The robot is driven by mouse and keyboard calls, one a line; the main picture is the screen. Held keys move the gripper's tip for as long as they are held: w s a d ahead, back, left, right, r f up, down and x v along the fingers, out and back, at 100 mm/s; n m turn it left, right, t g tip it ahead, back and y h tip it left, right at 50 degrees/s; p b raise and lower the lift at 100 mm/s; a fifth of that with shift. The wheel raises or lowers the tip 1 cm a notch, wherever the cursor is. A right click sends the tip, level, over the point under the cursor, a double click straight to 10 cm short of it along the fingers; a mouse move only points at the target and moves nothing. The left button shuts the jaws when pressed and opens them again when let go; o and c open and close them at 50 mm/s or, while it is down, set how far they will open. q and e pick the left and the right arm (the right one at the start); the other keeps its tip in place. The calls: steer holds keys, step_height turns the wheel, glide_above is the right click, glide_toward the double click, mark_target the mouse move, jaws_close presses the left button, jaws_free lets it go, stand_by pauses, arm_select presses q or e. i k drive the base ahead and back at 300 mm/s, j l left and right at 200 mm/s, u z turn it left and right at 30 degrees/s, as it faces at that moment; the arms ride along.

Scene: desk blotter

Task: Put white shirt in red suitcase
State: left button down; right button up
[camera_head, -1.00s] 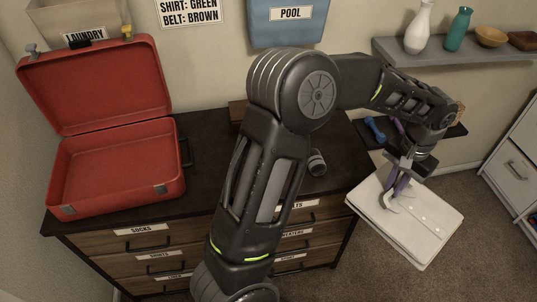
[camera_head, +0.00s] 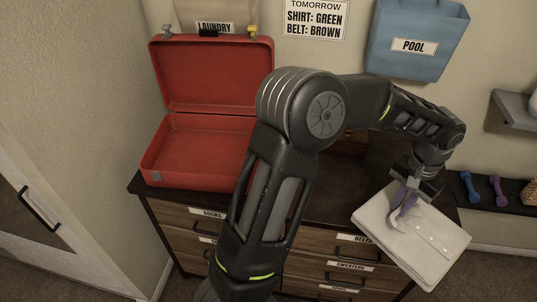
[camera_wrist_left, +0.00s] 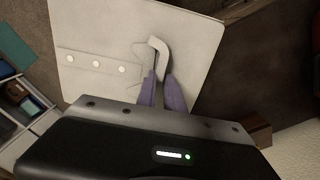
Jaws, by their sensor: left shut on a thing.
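The folded white shirt (camera_head: 418,235), with a row of buttons, hangs from my left gripper (camera_head: 403,208) at the right of the head view, by the dresser's right front. The left gripper is shut on the shirt near its collar. In the left wrist view the shirt (camera_wrist_left: 105,45) lies flat beyond the gripper fingers (camera_wrist_left: 160,80). The red suitcase (camera_head: 195,152) stands open on the left part of the dresser top, lid raised against the wall. Its visible interior looks empty; my left arm covers its right side. My right gripper is not in view.
The dark wooden dresser (camera_head: 320,205) has labelled drawers. A blue pool bag (camera_head: 415,45) and a laundry bag (camera_head: 215,15) hang on the wall.

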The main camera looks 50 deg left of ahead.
mark_target(192, 156)
steer(key=u, duration=0.8)
steer(key=i+j, duration=0.1)
steer(key=j, duration=0.25)
steer(key=i+j, duration=0.1)
steer(key=j, duration=0.25)
steer(key=i+j, duration=0.15)
steer(key=j, duration=0.15)
steer(key=i+j, duration=0.1)
steer(key=j, duration=0.25)
